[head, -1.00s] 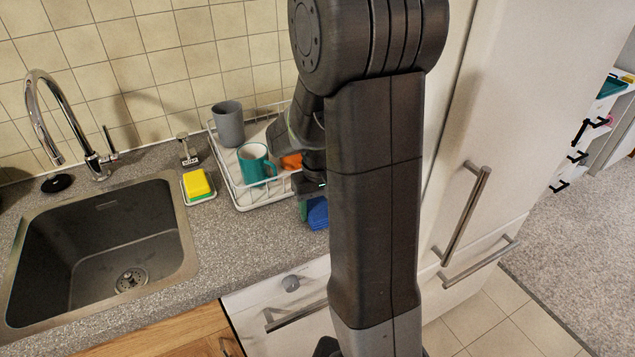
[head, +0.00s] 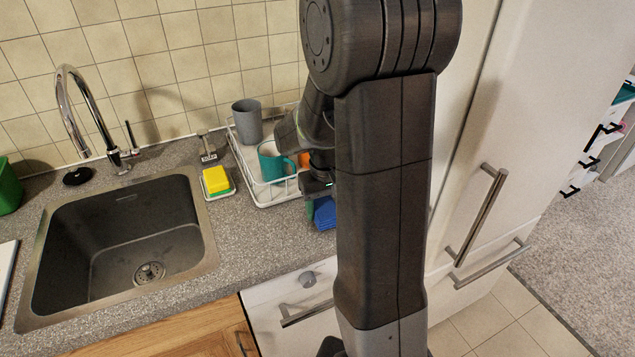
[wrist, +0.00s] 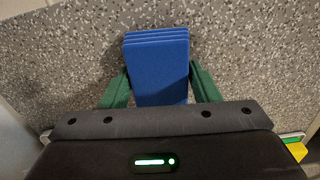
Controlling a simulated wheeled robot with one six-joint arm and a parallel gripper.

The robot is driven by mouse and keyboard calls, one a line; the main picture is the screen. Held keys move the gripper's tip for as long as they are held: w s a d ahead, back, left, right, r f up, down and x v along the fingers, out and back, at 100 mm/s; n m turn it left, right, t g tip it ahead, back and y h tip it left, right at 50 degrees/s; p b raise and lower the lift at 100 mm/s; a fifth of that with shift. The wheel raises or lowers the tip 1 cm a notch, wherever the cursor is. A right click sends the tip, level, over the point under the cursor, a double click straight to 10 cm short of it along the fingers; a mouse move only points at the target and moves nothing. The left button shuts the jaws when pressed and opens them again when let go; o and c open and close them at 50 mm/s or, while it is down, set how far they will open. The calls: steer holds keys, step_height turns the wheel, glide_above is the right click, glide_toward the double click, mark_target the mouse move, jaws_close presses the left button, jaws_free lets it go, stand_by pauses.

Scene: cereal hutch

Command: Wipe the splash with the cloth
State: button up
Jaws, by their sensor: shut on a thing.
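A folded blue cloth (wrist: 157,55) sits between the green fingers of my gripper (wrist: 158,88) in the wrist view, over the speckled grey counter. The fingers press on its two sides, so my gripper is shut on it. In the head view, the blue cloth (head: 325,213) shows beside my arm, in front of the dish rack, with my gripper (head: 314,207) partly hidden. I cannot tell whether the cloth touches the counter. No splash can be made out in either view; my arm hides part of the counter.
A white dish rack (head: 275,198) holds a teal mug (head: 272,163) and a grey cup (head: 247,121). A yellow sponge (head: 216,180) lies on a small tray left of it. The sink (head: 120,245) and tap (head: 95,115) are further left. A tall white fridge (head: 500,130) stands right.

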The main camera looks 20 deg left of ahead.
steer(key=r, duration=0.2)
steer(key=p, duration=0.1)
steer(key=shift+w+d+r, duration=0.25)
steer(key=shift+r, duration=0.15)
step_height(320, 180, up, 4)
steer(key=p, duration=0.3)
steer(key=shift+a+r+p, duration=0.1)
steer(key=shift+r+p, duration=0.1)
steer(key=shift+p, duration=0.1)
